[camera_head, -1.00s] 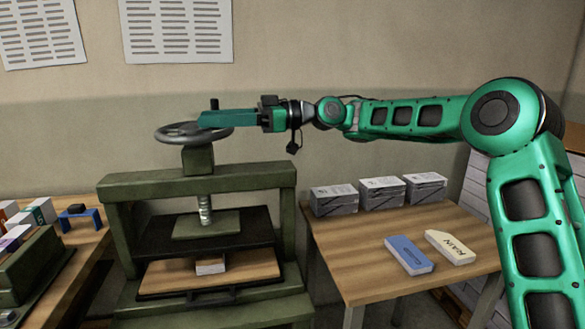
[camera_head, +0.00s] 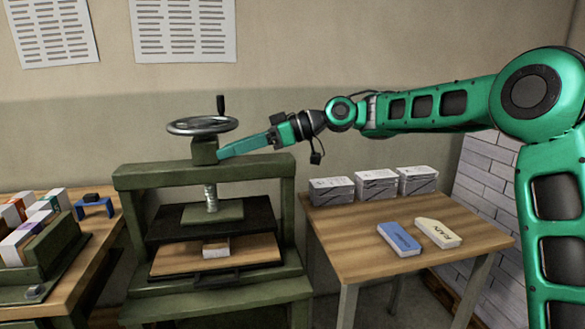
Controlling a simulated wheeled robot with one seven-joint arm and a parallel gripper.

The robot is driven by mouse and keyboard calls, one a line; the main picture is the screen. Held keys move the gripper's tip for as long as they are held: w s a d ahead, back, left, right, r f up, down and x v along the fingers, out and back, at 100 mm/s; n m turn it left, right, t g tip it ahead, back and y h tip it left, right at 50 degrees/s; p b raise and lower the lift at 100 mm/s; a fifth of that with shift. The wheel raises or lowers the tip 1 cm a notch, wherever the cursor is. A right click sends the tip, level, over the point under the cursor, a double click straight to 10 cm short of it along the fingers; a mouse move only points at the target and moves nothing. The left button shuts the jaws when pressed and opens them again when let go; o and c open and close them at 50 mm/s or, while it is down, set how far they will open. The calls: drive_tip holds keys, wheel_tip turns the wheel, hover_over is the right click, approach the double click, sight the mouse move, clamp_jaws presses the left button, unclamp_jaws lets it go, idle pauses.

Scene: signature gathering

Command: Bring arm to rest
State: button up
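My green arm reaches in from the right, and my gripper (camera_head: 222,153) points left and slightly down at its end. The gripper is seen from the side, beside and in front of the green screw block under the press's handwheel (camera_head: 202,125). I cannot tell whether its fingers are apart or whether they touch the block. Nothing can be seen held in it. The dark green press (camera_head: 128,182) stands below, with a small paper stack (camera_head: 216,246) on its wooden board (camera_head: 170,265).
The right table (camera_head: 355,258) bears several grey paper stacks (camera_head: 375,186), a blue block (camera_head: 399,239) and a cream block (camera_head: 438,233). The left table (camera_head: 88,268) has a green rack (camera_head: 62,262) of coloured packets and a blue stand (camera_head: 93,208). Brick-patterned stacks stand behind the right table.

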drive_tip(key=d+f+m+t+h, duration=0.2)
drive_tip(key=d+f+m+h, duration=0.1)
drive_tip(key=d+f, duration=0.3)
drive_tip(key=d+f+m+t+h, duration=0.1)
drive_tip(key=d+f+m+h, duration=0.15)
drive_tip(key=d, duration=0.55)
drive_tip(key=s+d+f+m+t+h, duration=0.1)
drive_tip(key=s+d+f+m+h, duration=0.2)
drive_tip(key=d, duration=0.7)
drive_tip(key=s+d+f+m+h, duration=0.2)
drive_tip(key=d+f+m, duration=0.1)
drive_tip(key=d, duration=0.6)
drive_tip(key=s+d+f+m+g+h, duration=0.1)
drive_tip(key=s+d+f+m+h, duration=0.15)
drive_tip(key=s+d, duration=0.55)
drive_tip(key=s+d+f+m+g+h, duration=0.15)
drive_tip(key=s+d+m, duration=0.25)
drive_tip(key=s+d, duration=0.4)
drive_tip(key=s+d+f+m, duration=0.2)
drive_tip(key=s, duration=0.6)
drive_tip(key=s+d+f+m+g, duration=0.1)
drive_tip(key=s+d+f+m, duration=0.1)
drive_tip(key=s, duration=0.6)
drive_tip(key=shift+s+d+f+m, duration=0.2)
drive_tip(key=shift+d+f+m, duration=0.1)
drive_tip(key=shift+d+m, duration=0.3)
drive_tip(key=shift+g, duration=0.25)
drive_tip(key=shift+w+f, duration=0.25)
drive_tip(key=shift+w, duration=0.4)
